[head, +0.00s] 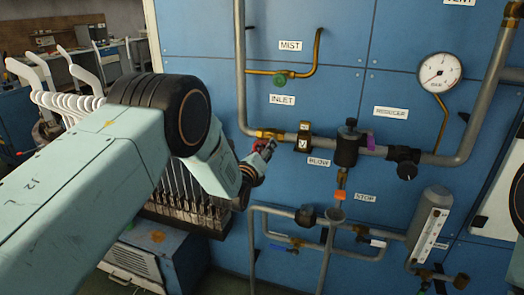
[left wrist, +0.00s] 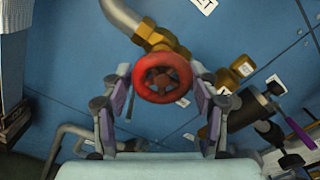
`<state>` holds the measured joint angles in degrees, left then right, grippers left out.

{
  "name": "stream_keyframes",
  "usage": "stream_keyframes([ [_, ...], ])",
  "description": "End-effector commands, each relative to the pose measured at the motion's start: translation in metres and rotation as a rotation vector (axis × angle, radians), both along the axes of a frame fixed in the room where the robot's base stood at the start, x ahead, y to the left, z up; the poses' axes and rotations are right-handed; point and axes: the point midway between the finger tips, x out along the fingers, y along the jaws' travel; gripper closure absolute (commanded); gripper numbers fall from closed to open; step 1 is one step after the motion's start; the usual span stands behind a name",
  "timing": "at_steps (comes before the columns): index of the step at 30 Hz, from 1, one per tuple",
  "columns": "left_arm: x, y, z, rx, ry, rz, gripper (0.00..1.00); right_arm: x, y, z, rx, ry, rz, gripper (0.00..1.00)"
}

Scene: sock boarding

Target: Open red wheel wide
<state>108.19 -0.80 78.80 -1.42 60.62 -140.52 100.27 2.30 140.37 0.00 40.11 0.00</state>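The red wheel (left wrist: 162,78) is a round spoked handwheel on a brass valve (left wrist: 160,37). It faces the camera in the left wrist view, in the upper middle. My left gripper (left wrist: 161,88) is open, with one finger on each side of the wheel. I cannot tell whether the fingers touch its rim. In the head view my left gripper (head: 262,159) is at the wheel by the INLET label (head: 283,99), and it and the arm hide most of the wheel. My right gripper is in neither view.
A blue panel (head: 345,90) carries grey pipes, a pressure gauge (head: 439,72) and a green knob (head: 280,78) above the wheel. A black valve (head: 347,146) stands right of it. A cabinet (head: 140,262) is below my left arm.

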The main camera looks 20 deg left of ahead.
Motion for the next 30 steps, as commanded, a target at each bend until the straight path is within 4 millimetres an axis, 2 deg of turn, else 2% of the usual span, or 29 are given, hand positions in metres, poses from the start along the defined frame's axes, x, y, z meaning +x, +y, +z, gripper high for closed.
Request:
stream_keyframes([
  [1, 0.0000, 0.0002, -0.0002, 0.000, 0.001, 0.001, 0.47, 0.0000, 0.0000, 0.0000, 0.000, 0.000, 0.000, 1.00],
  [11, -0.0002, 0.0000, -0.0003, 0.000, 0.001, 0.001, 0.75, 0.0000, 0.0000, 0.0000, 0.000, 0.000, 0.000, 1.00],
  [20, -0.0001, 0.0001, -0.0005, -0.039, 0.002, 0.001, 0.75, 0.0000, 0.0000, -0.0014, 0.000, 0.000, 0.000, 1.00],
  [30, 0.0002, -0.0006, -0.0004, -0.271, 0.009, 0.000, 0.75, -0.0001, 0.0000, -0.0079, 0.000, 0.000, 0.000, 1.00],
])
